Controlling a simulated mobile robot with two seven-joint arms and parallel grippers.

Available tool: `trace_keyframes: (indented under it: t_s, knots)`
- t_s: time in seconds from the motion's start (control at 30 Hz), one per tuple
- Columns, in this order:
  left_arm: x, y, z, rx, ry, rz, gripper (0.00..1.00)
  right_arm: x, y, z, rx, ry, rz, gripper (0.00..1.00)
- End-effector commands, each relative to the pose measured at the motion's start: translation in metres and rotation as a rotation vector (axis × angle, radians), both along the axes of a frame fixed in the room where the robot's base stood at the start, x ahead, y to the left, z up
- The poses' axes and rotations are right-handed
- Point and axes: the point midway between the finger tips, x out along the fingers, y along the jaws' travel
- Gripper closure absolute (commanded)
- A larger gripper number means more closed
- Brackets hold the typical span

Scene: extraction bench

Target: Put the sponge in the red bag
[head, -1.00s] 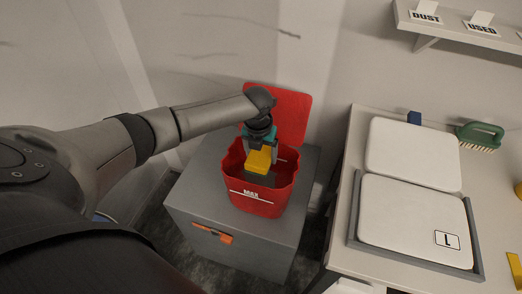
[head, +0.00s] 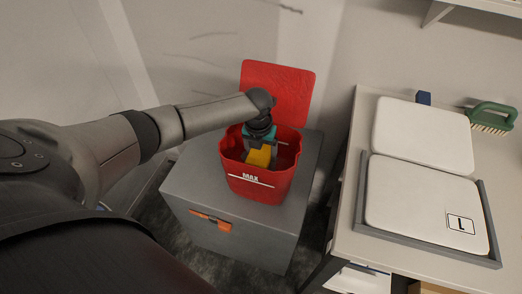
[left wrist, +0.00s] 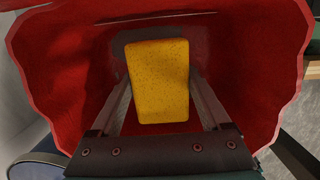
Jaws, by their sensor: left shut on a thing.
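The yellow sponge (head: 259,156) is between the fingers of my left gripper (head: 258,160), which is shut on it. In the head view the sponge is within the mouth of the red bag (head: 262,188), below its rim line. The left wrist view shows the sponge (left wrist: 158,82) with the bag's red walls (left wrist: 60,75) around it. Whether the sponge touches the bag's floor, I cannot tell. The bag stands upright and open, its red flap (head: 278,92) raised at the back. My right gripper is not in view.
The bag stands on a grey cabinet (head: 245,232) with an orange latch (head: 211,221). To the right, a bench holds two white pads (head: 425,205), one in a grey tray (head: 489,225), and a green brush (head: 492,116). A wall is close behind the bag.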

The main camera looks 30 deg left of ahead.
Motion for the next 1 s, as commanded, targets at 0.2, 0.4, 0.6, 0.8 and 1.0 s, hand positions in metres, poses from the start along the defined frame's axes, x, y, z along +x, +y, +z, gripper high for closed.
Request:
trace_keyframes:
  t_s: [0.2,0.4,0.6,0.8,1.0]
  knots:
    - [0.0,0.0,0.0,0.0,0.0,0.0,0.64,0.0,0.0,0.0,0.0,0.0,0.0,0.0]
    - [0.0,0.0,0.0,0.0,0.0,0.0,0.0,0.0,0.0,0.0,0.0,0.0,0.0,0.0]
    - [0.0,0.0,0.0,0.0,0.0,0.0,0.0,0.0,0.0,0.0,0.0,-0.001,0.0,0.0]
    - [-0.001,0.0,0.016,0.0,-0.001,0.0,0.0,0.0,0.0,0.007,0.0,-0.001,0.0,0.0]
    - [-0.006,-0.001,0.057,0.001,-0.003,-0.001,0.0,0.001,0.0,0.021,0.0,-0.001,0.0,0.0]
